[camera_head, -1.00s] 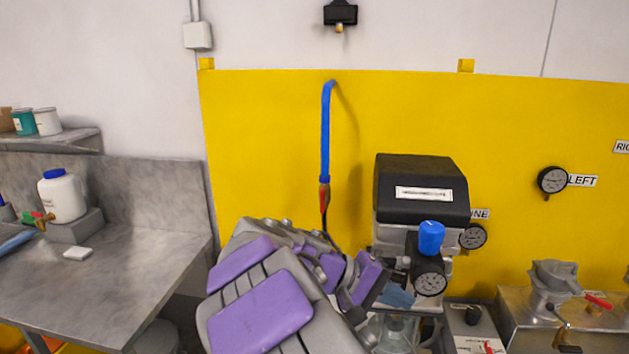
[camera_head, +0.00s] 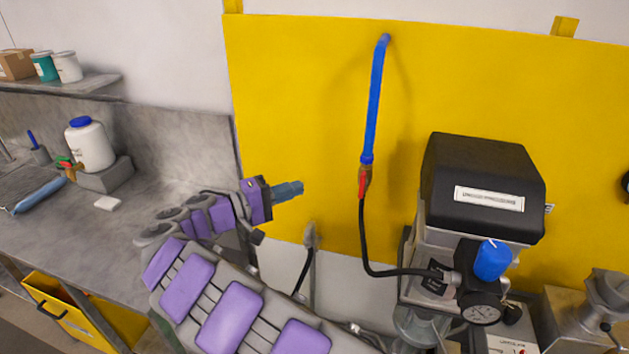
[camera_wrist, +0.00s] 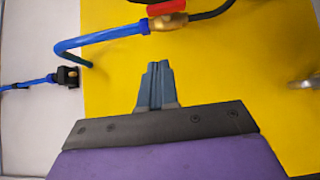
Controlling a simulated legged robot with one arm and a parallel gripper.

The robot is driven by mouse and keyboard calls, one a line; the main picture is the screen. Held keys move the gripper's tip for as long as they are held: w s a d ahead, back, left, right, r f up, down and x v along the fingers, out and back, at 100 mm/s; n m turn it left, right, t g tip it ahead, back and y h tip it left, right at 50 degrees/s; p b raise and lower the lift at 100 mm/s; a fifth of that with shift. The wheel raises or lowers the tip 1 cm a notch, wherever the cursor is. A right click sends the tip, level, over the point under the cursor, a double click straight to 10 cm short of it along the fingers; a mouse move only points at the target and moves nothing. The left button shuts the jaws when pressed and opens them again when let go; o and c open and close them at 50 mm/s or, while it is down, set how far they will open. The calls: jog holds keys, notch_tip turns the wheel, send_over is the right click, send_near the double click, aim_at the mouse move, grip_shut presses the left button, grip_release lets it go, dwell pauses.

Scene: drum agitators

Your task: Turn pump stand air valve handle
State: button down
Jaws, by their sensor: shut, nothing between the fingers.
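The air valve handle (camera_head: 362,181) is a small red lever on a brass valve at the lower end of a blue hose (camera_head: 374,105), in front of a yellow panel. In the wrist view the red handle (camera_wrist: 166,7) sits at the top edge, with the brass valve body (camera_wrist: 164,22) just below it. My gripper (camera_head: 300,187) is to the left of the valve at nearly the same height, pointing right, apart from it. Its blue-grey fingers (camera_wrist: 157,68) are shut with nothing between them.
The pump stand (camera_head: 485,190) with black cover, blue knob (camera_head: 492,260) and gauge (camera_head: 481,315) stands to the right. A black hose (camera_head: 364,240) runs from the valve to it. A grey workbench (camera_head: 60,220) with a white jug (camera_head: 90,145) is at left.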

aim_at(362, 185)
jog(key=w+d+b, duration=0.1)
jog(key=w+d, duration=0.3)
jog(key=d, duration=0.8)
jog(key=shift+d, duration=0.1)
jog(key=shift+r+b, duration=0.15)
jog(key=shift+b, duration=0.15)
